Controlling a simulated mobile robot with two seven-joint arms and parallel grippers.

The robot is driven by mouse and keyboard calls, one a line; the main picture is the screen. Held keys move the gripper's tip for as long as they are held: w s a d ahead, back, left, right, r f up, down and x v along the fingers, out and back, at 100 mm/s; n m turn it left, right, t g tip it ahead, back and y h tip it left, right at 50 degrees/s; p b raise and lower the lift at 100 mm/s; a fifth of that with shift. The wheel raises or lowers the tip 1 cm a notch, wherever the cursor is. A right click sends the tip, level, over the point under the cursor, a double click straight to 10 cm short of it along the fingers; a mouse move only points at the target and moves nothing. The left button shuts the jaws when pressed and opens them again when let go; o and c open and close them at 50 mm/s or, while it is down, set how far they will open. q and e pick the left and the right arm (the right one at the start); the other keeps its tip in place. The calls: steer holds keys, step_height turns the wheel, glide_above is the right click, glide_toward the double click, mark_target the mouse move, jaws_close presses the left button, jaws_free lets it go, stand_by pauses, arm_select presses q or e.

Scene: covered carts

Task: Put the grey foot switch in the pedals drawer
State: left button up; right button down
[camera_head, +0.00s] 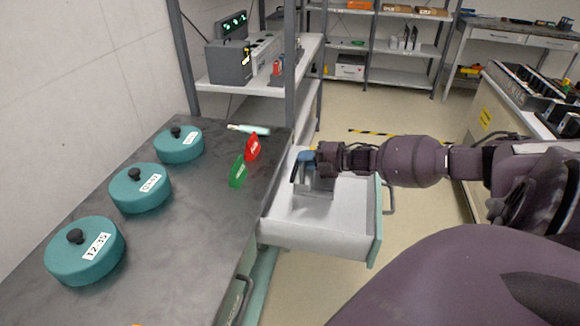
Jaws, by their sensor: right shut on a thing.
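The open drawer (300,240) has a pale inside and a teal front, and it sticks out from the right side of the dark bench. I cannot read a label on it. My right gripper (305,168) reaches in from the right over the drawer's back part. It is shut on the grey foot switch (318,187), which is partly hidden by the jaws and wrist. The switch is within the drawer's outline; I cannot tell whether it touches the drawer floor. My left gripper is not in view.
Several teal lidded covers, one in front (85,262), stand on the dark bench (185,245). A red tag (252,147) and a green tag (238,172) stand near its right edge. A drawer handle (390,198) juts to the right. A shelf post (289,75) rises behind the drawer.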

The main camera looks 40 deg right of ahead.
step_height(320, 180, down, 12)
steer(key=b, duration=0.3)
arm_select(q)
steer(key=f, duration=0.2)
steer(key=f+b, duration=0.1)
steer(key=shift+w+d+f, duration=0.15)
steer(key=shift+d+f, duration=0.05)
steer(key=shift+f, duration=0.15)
arm_select(e)
steer(key=r+x, duration=0.1)
steer(key=x, duration=0.7)
steer(key=shift+w, duration=0.15)
steer(key=shift+a, duration=0.1)
steer(key=shift+f, duration=0.1)
steer(key=shift+f, duration=0.15)
steer(key=c, duration=1.1)
jaws_free()
steer(key=shift+c, duration=0.2)
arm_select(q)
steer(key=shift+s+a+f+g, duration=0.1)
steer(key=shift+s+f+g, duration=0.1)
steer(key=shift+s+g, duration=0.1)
arm_select(e)
steer(key=shift+o, duration=0.2)
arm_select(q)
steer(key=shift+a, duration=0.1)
